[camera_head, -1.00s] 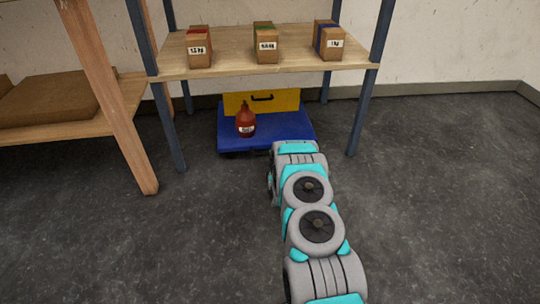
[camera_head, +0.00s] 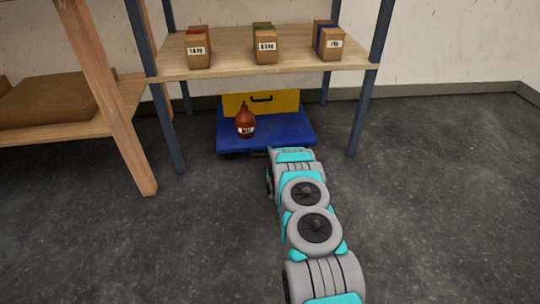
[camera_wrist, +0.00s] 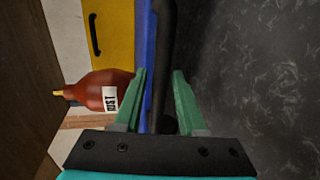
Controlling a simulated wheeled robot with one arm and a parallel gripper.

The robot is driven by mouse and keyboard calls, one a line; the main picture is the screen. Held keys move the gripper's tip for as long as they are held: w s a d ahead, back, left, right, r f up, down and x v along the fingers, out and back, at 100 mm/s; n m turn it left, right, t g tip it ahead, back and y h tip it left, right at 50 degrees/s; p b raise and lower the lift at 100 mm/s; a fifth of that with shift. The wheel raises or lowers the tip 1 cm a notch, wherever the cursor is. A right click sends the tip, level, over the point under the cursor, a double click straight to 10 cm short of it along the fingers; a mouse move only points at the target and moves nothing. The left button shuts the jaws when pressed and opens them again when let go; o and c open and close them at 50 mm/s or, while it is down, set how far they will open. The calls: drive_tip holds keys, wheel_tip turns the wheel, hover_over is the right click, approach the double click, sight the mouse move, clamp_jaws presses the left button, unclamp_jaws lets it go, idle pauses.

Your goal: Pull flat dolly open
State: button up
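The flat dolly (camera_head: 283,137) is a blue platform on the floor under the shelf. A red-brown bottle (camera_head: 245,121) and a yellow case (camera_head: 288,101) with a black handle rest on it. In the wrist view, the dolly's blue edge (camera_wrist: 149,45) runs beside a black handle bar (camera_wrist: 164,50). My gripper (camera_wrist: 160,78) has its two green fingers apart, one on each side of the bar, with gaps visible. The bottle (camera_wrist: 100,88) lies left of the fingers in that view. In the head view, my arm hides the gripper's fingers and part of the dolly's front edge.
A wooden shelf (camera_head: 230,66) on blue posts stands above the dolly, with several cardboard boxes on it. Its front posts (camera_head: 365,105) flank the dolly. A wooden rack (camera_head: 125,120) stands at left. The grey floor (camera_head: 430,200) at right is clear.

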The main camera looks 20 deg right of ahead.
clamp_jaws()
idle(1.1)
